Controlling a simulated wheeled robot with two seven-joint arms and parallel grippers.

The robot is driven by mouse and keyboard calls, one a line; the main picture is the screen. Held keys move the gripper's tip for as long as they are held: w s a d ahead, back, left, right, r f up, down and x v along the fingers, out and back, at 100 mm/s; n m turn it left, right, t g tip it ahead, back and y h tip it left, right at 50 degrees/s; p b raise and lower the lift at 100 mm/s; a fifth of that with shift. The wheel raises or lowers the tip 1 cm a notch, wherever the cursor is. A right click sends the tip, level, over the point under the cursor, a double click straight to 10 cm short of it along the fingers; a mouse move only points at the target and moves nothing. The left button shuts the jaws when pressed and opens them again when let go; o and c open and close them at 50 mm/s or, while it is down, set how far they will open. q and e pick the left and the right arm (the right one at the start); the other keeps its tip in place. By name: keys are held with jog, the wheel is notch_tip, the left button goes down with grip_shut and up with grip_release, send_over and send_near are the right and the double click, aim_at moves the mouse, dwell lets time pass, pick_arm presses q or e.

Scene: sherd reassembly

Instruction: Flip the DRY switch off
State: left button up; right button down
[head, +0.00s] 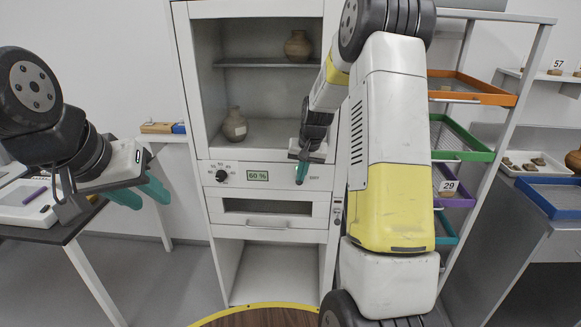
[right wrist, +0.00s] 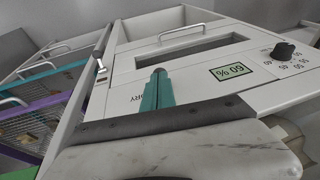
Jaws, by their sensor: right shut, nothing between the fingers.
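The control panel of the white cabinet (head: 207,174) carries a round black dial (head: 222,175), a green display reading 60 % (head: 258,176) and a DRY label (head: 314,178). My right gripper (head: 301,172) is in front of the panel beside that label, with its teal fingers shut and empty. In the right wrist view the fingers (right wrist: 157,88) lie over the panel between the display (right wrist: 230,70) and the partly covered label (right wrist: 138,98). I cannot tell contact. My left gripper (head: 142,194) is open and empty at left.
Two clay jars stand inside the cabinet, one on the upper shelf (head: 298,46) and one below (head: 235,125). A drawer handle (head: 267,225) is under the panel. A rack with coloured trays (head: 470,90) stands at right. A table (head: 75,226) is at left, under my left arm.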

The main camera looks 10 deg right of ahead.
aim_at(301, 183)
jog(key=shift+s+a+f+t, duration=0.15)
jog(key=shift+s+f+t, duration=0.3)
jog(key=shift+f, duration=0.25)
jog(key=shift+s+a+f+t, duration=0.1)
jog(key=shift+s+f+t, duration=0.3)
jog(key=shift+f, duration=0.3)
jog(key=shift+r, duration=0.2)
jog(key=shift+r, duration=0.65)
